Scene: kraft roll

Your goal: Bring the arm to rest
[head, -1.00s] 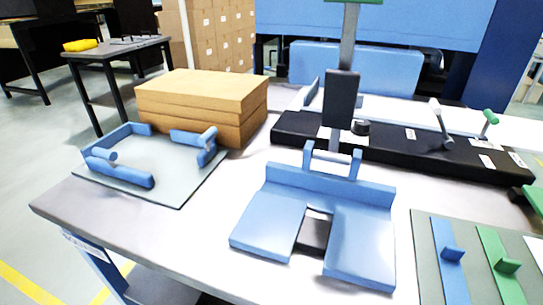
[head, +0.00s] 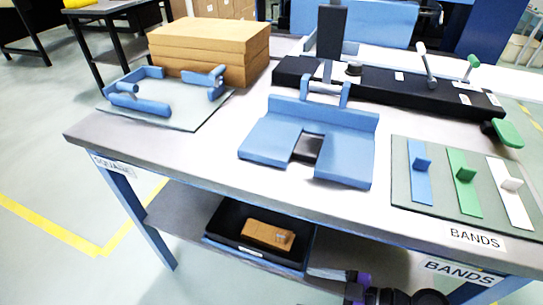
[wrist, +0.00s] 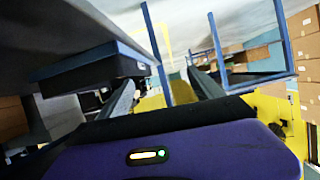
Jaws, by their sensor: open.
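My gripper (wrist: 162,82) shows in the wrist view as two dark fingers set apart, with nothing between them. The purple wrist housing with a small lit indicator fills the bottom of that view. In the head view, part of my arm, dark with purple bands, shows at the bottom edge, low in front of the workbench (head: 200,172). Most of the arm is out of that view. In the wrist view, the fingers are below or beside a dark overhanging surface at the left, with floor and boxes beyond.
A lower shelf holds a black tray (head: 222,250) with a brown box (head: 268,235). On the bench are a blue fixture (head: 345,155), a grey plate (head: 165,115) with blue holders, stacked cardboard (head: 205,50), a black rail (head: 385,88) and a bands board (head: 400,195). Open floor lies left.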

